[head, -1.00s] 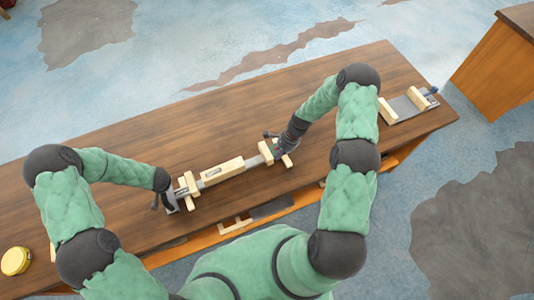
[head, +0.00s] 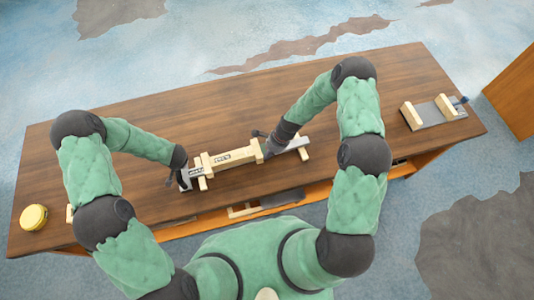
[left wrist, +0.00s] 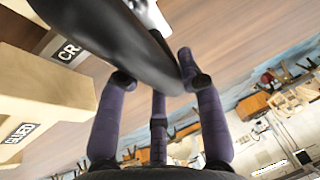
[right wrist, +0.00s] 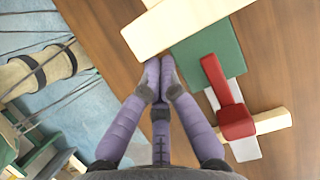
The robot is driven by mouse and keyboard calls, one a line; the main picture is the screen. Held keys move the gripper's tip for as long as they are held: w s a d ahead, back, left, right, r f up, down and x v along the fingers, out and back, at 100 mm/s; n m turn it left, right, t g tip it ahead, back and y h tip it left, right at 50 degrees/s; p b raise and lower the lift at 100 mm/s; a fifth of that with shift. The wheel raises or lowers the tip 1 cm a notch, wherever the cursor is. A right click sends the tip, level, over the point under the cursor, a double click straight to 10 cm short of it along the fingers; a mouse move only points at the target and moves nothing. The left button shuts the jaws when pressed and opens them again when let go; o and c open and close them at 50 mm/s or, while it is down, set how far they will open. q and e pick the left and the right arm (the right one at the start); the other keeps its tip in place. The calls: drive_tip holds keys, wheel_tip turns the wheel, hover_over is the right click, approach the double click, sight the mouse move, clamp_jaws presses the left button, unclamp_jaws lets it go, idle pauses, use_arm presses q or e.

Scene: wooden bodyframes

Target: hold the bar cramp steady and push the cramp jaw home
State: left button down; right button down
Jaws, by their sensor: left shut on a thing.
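The bar cramp (head: 196,171) lies along the bench, its left end marked with a label that starts "CR" in the left wrist view (left wrist: 68,50). A pale wooden piece (head: 232,157), labelled "GUARD" in the left wrist view (left wrist: 20,135), lies along it. The pale cramp jaw (head: 258,151) stands at that piece's right end, with no clear gap between them. My left gripper (head: 183,182) is shut on a dark part at the cramp's left end. My right gripper (right wrist: 165,62) has its fingertips together, close against the pale jaw (right wrist: 175,25); contact is hard to judge.
In the right wrist view, a red handle (right wrist: 229,95) and a green plate (right wrist: 210,52) sit just right of my fingers. A second wooden fixture (head: 433,111) stands at the bench's right, a yellow tin (head: 33,217) at its left. The rear bench (head: 200,115) is clear.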

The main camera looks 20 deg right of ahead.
use_arm(q)
drive_tip(key=shift+s+d+f, duration=0.2)
drive_tip(key=shift+s+d, duration=0.1)
drive_tip(key=shift+d, duration=0.15)
use_arm(e)
drive_tip(key=shift+s+a, duration=0.2)
drive_tip(key=shift+a, duration=0.05)
use_arm(q)
drive_tip(key=shift+a, duration=0.25)
use_arm(e)
drive_tip(key=d+r, duration=0.8)
drive_tip(key=r, duration=0.1)
drive_tip(key=shift+w+r, duration=0.15)
drive_tip(key=shift+w, duration=0.15)
use_arm(q)
drive_tip(key=shift+w, duration=0.1)
use_arm(e)
drive_tip(key=shift+d, duration=0.15)
use_arm(q)
drive_tip(key=c, duration=1.1)
unclamp_jaws()
drive_tip(key=o, duration=0.4)
drive_tip(key=shift+a, duration=0.1)
drive_tip(key=shift+w+r, duration=0.1)
drive_tip(key=shift+r, duration=0.1)
